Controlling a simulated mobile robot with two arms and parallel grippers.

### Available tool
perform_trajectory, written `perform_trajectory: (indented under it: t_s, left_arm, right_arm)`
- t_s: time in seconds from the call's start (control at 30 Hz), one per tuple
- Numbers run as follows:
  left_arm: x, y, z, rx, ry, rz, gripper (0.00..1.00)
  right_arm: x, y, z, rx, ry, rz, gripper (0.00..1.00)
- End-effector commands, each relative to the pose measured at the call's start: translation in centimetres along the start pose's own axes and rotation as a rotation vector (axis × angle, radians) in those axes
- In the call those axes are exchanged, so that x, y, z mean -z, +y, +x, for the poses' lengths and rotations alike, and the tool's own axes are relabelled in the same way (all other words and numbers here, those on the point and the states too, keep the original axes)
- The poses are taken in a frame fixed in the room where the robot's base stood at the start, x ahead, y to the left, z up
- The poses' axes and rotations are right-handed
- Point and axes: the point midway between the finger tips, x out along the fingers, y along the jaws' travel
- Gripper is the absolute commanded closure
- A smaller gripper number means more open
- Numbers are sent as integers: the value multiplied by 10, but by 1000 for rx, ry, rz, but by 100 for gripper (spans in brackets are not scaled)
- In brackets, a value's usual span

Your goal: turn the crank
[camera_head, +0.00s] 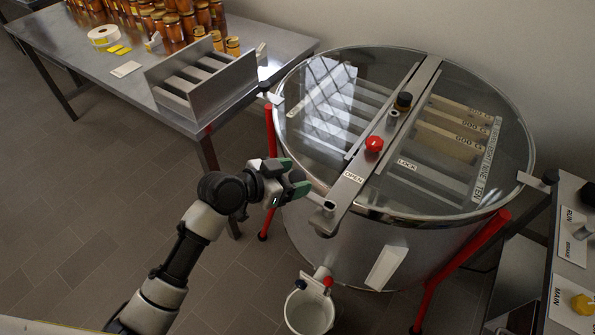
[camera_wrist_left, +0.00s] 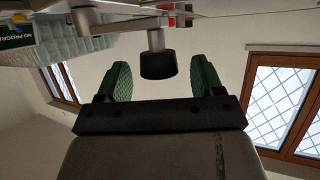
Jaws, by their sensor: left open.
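My left gripper (camera_head: 298,180) is open, with green finger pads, at the drum's near left rim. My right gripper is not in view.
The drum has a clear lid and red legs (camera_head: 459,263). A white bucket (camera_head: 310,313) stands below the spout. A table (camera_head: 105,75) with jars and a metal rack (camera_head: 205,82) is left; a control panel (camera_head: 572,250) is right.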

Motion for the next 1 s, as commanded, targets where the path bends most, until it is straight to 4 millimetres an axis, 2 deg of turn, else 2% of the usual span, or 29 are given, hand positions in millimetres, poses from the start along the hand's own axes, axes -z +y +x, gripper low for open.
perform_trajectory:
  t_s: [0.2,0.47,0.9,1.0]
  left_arm:
    - [0,1,14,-1,0,-1,33]
    - [0,1,15,-1,0,0,34]
    - [0,0,15,0,0,-1,100]
    - [0,0,15,0,0,-1,100]
  right_arm:
    - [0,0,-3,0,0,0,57]
    - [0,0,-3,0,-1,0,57]
    - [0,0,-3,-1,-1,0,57]
    - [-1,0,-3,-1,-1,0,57]
